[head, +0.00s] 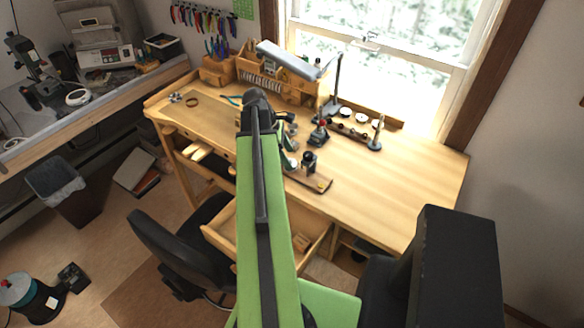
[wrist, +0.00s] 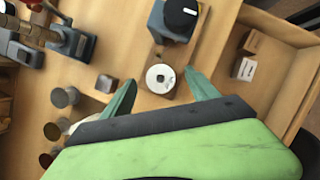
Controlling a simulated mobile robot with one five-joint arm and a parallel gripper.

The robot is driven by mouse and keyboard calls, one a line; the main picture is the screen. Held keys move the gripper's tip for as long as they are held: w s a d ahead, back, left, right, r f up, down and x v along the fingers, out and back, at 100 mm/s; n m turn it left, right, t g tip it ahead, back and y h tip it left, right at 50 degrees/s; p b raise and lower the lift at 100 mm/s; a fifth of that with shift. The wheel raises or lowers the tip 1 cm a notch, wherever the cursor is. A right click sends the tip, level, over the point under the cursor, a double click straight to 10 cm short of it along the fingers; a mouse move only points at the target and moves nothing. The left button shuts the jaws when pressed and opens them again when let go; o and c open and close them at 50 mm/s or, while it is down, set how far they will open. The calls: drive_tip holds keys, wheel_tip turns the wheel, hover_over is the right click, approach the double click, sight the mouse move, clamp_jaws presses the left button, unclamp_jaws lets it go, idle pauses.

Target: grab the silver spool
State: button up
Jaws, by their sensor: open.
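A round, pale silver-white spool (wrist: 160,78) with a dark centre hole shows in the wrist view, on a small brown wooden piece. My gripper (wrist: 159,80) is open, with one green finger to the left of the spool and one to the right. The spool lies between the fingertips in the picture, with a gap on both sides. How far the fingertips are above it I cannot tell. In the head view my arm covers most of this spot, and I cannot make out the spool there.
The wooden workbench (head: 400,175) has free room at its right. In the wrist view, a dark-knobbed tool (wrist: 175,18) stands just beyond the spool, several small spools (wrist: 65,97) stand at left, and an open drawer (wrist: 285,30) is at right. A lamp (head: 290,60) stands behind my arm.

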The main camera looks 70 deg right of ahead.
sight(291, 161)
drive_tip(key=b+x, duration=0.2)
drive_tip(key=x, duration=0.1)
drive_tip(key=shift+s+f, duration=0.1)
drive_tip(key=shift+f, duration=0.2)
drive_tip(key=shift+r, duration=0.15)
drive_tip(key=shift+c, duration=0.2)
drive_tip(key=c, duration=1.4)
